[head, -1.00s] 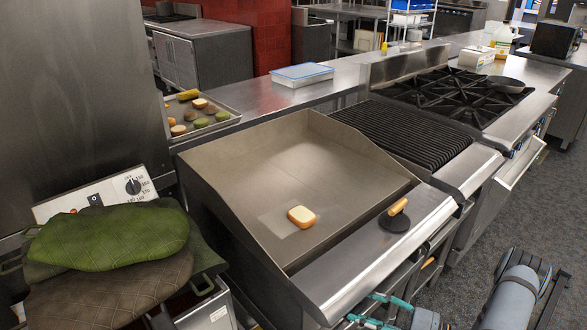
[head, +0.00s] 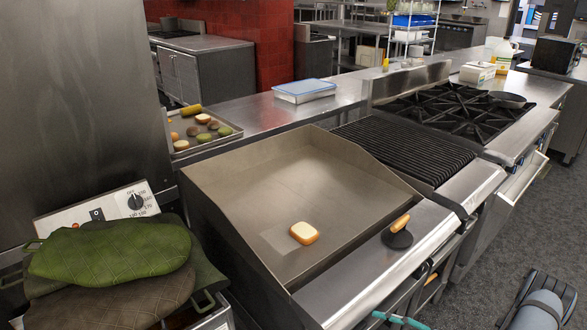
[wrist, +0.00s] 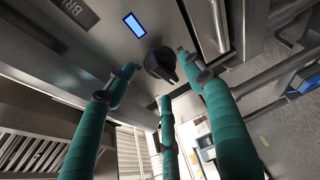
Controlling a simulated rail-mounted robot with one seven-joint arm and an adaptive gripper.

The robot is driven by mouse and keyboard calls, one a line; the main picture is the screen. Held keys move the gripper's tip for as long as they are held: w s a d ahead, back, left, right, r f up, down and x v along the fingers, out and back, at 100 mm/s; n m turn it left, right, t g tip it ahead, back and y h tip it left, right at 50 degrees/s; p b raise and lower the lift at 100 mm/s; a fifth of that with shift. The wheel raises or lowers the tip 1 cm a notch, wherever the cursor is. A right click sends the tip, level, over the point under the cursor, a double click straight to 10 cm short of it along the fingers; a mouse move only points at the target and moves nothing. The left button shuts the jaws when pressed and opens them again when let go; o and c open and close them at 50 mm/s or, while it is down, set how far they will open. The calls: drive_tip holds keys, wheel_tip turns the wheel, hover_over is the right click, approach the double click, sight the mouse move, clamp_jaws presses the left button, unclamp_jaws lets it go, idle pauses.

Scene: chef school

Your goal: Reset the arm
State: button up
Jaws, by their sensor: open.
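My gripper (wrist: 158,78) shows in the wrist view with its teal fingers spread apart and nothing between them. Past the fingertips is a steel appliance front with a black knob (wrist: 160,64) and a small lit blue display (wrist: 134,25). In the head view only a piece of a teal finger (head: 400,320) shows at the bottom edge, in front of the griddle unit. A grey-blue part of my arm (head: 540,312) shows at the lower right corner.
A bread slice (head: 304,233) lies on the griddle (head: 270,180). A round black tool with a wooden handle (head: 398,238) rests on its front ledge. Green mitts (head: 110,250) are at the left. Grey floor (head: 520,220) is open at the right.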

sight(364, 328)
drive_tip(key=v, duration=0.7)
drive_tip(key=x, duration=0.8)
drive_tip(key=p+x, duration=0.1)
drive_tip(key=x, duration=0.3)
drive_tip(key=shift+r, duration=0.3)
drive_tip(key=shift+s+r+n+h+p, duration=0.1)
drive_tip(key=shift+n+h+p, duration=0.3)
drive_tip(key=shift+n+p, duration=0.45)
drive_tip(key=shift+f+n, duration=0.25)
drive_tip(key=shift+n, duration=0.1)
